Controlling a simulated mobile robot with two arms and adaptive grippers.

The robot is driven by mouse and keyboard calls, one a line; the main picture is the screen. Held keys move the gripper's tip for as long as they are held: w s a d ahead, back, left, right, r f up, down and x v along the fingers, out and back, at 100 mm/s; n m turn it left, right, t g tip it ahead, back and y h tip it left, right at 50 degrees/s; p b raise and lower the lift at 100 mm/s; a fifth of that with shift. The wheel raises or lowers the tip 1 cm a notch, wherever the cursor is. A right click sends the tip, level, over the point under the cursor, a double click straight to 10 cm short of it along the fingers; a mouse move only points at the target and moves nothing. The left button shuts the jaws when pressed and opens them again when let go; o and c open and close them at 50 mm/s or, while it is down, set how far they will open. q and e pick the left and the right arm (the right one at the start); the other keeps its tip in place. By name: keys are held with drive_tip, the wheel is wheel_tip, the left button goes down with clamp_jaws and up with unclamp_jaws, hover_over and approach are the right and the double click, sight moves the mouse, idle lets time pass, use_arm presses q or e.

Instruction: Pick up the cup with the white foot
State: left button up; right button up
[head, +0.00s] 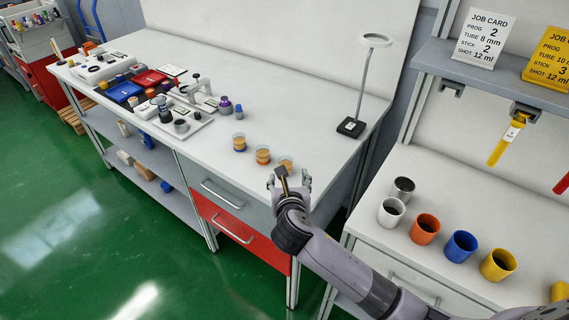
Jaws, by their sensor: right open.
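My left gripper is out of view.
A lamp (351,127) stands behind on the white bench (320,111). Trays, blocks and fixtures (180,110) crowd its left half. On the right bench stand metal, white (391,211), orange (425,229), blue (460,246) and yellow (498,264) mugs below job cards (484,38).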

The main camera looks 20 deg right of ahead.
sight(286, 162)
drive_tip(key=x, duration=0.4)
drive_tip(key=shift+f, duration=0.1)
drive_tip(key=x, duration=0.6)
drive_tip(key=shift+w, duration=0.45)
drive_tip(key=shift+w+d+f, duration=0.1)
drive_tip(key=shift+w+f, duration=0.2)
drive_tip(key=shift+w, duration=0.3)
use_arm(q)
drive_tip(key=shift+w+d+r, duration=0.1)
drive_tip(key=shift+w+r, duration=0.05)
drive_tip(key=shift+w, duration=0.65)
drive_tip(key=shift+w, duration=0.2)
use_arm(e)
drive_tip(key=c, duration=1.2)
